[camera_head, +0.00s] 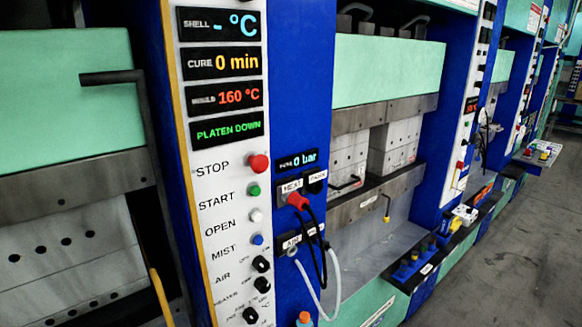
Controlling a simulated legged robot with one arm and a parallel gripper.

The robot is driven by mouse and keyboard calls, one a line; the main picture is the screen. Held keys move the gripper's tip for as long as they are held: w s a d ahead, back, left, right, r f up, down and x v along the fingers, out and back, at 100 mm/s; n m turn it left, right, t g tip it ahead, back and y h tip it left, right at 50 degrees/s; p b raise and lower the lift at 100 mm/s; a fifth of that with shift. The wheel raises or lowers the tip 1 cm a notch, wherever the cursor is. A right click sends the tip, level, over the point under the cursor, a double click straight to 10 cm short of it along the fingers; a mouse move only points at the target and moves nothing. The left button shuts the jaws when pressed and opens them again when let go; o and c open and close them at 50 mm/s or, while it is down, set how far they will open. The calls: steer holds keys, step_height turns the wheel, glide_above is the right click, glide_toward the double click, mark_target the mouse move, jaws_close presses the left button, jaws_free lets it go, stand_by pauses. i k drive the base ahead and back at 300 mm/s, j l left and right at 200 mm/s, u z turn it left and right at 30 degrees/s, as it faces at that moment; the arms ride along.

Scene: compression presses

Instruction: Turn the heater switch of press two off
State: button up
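A white control panel (206,185) on a blue press column fills the middle of the view. Its black heater switch (261,284) is a small knob low on the panel, by a slanted label that appears to read HEATER. The small text around it is too blurred to tell its setting. Another black knob, the air switch (261,263), sits just above, and a third black knob (250,315) sits below at the picture's bottom. No press number is readable, so I cannot tell whether this is press two. My gripper is not in view.
Displays above read MOULD 160 °C (225,97) and PLATEN DOWN (228,131). Red, green, white and blue buttons sit above the knobs. Hoses with a red connector (297,200) hang close to the right. More presses line the right; grey floor (515,240) is clear there.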

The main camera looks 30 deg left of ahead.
mark_target(261, 285)
steer(key=u, duration=1.7)
